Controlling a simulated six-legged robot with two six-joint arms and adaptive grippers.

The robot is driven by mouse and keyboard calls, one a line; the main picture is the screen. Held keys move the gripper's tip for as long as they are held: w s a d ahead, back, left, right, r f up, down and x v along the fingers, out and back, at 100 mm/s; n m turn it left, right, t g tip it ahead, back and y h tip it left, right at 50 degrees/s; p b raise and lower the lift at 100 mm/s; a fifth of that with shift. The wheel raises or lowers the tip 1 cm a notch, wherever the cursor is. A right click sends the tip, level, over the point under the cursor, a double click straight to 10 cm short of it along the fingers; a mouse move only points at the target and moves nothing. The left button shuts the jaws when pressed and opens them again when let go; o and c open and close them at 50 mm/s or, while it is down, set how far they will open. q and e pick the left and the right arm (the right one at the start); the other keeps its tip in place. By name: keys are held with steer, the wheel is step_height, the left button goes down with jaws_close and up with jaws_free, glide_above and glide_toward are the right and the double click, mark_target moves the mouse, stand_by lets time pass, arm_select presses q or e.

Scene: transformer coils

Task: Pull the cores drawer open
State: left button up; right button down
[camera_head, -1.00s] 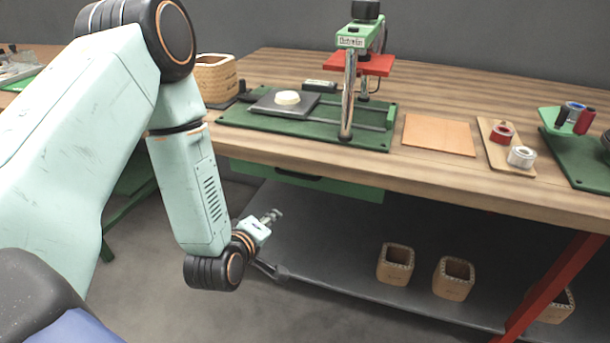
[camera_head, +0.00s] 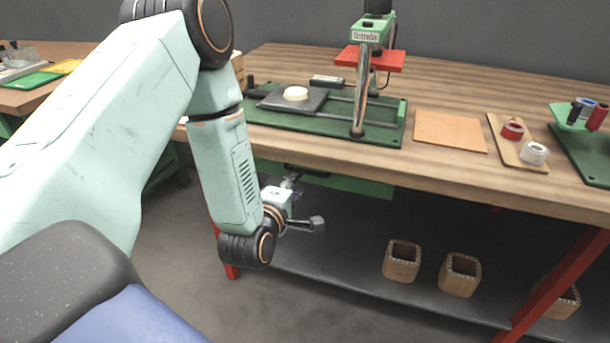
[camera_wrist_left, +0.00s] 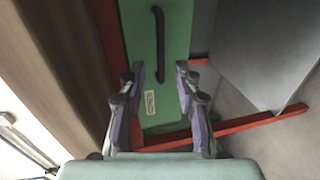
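The cores drawer has a green front (camera_head: 345,183) under the workbench top and looks shut in the head view. In the left wrist view its green front (camera_wrist_left: 172,50) carries a dark bar handle (camera_wrist_left: 158,35) and a small white label (camera_wrist_left: 150,102). My left gripper (camera_head: 303,203) is in front of the drawer, below the bench edge, and hides part of it. In the left wrist view the fingers of this gripper (camera_wrist_left: 161,75) are spread and empty, with the handle's lower end ahead between them. The handle is apart from the fingers. My right gripper is not in view.
The wooden bench top (camera_head: 430,178) overhangs the drawer. A green winding press (camera_head: 360,125) stands on it. Red legs (camera_head: 550,285) support the bench. Several square wooden cores (camera_head: 402,262) stand on the grey lower shelf (camera_head: 345,285). The floor in front is clear.

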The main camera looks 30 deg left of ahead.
arm_select(q)
steer(key=b+x, duration=0.1)
steer(key=x, duration=0.5)
steer(key=shift+w+b, duration=0.2)
steer(key=shift+b, duration=0.15)
steer(key=shift+a, duration=0.1)
steer(key=shift+f, duration=0.1)
jaws_close()
